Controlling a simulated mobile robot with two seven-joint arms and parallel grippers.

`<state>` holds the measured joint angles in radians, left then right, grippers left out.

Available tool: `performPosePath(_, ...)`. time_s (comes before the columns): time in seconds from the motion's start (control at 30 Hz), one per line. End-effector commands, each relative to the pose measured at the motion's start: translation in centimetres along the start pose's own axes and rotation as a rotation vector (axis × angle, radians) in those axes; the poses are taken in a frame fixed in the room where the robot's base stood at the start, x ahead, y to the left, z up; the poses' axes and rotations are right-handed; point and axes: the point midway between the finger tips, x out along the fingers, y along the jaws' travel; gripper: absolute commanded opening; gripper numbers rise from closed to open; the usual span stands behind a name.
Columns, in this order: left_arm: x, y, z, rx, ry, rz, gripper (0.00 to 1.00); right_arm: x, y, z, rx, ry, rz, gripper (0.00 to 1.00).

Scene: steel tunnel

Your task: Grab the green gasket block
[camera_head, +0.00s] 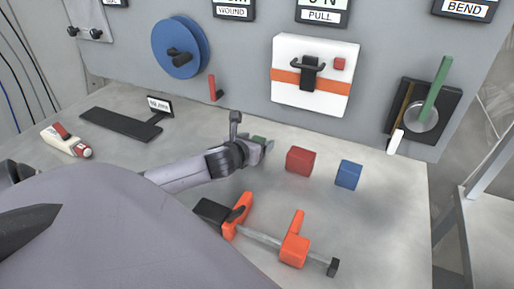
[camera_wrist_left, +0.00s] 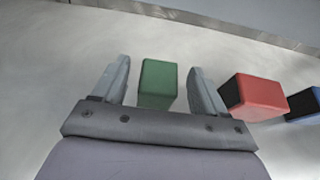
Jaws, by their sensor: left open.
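The green gasket block (camera_wrist_left: 158,83) sits on the grey bench top between the two fingers of my left gripper (camera_wrist_left: 160,68). The fingers are apart, with a gap visible on both sides of the block in the left wrist view. In the head view my left gripper (camera_head: 252,143) reaches over the bench and hides most of the green block (camera_head: 261,140). My right gripper does not show.
A red block (camera_head: 300,161) stands just right of my left gripper, with a blue block (camera_head: 348,174) beyond it. An orange bar clamp (camera_head: 294,250) lies in front. A panel with fittings rises behind the bench.

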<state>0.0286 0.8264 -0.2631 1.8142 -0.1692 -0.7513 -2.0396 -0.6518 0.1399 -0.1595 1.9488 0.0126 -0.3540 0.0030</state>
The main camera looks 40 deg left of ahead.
Motion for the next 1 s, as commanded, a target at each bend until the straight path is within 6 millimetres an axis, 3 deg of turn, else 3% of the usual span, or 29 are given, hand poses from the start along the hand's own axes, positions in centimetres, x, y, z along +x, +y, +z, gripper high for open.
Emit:
performPosePath(0.07, 0.0, 0.0, 0.0, 0.0, 0.0, 0.0, 0.72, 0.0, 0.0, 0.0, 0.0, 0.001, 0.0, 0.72)
performPosePath(0.1, 0.0, 0.0, 0.0, 0.0, 0.0, 0.0, 0.66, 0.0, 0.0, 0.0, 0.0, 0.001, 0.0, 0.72)
performPosePath(0.27, 0.0, 0.0, 0.0, 0.0, 0.0, 0.0, 0.14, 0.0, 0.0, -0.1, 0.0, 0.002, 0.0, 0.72)
performPosePath(0.67, -0.2, 0.0, 0.5, 0.0, -0.003, 0.0, 0.13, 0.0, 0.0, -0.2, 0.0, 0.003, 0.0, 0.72)
performPosePath(0.97, -1.5, 0.1, 3.9, 0.004, -0.007, 0.001, 0.13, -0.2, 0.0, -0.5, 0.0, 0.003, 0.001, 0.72)
performPosePath(1.0, -2.1, 0.0, 2.9, 0.003, 0.001, 0.0, 0.13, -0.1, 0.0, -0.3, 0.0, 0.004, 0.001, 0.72)
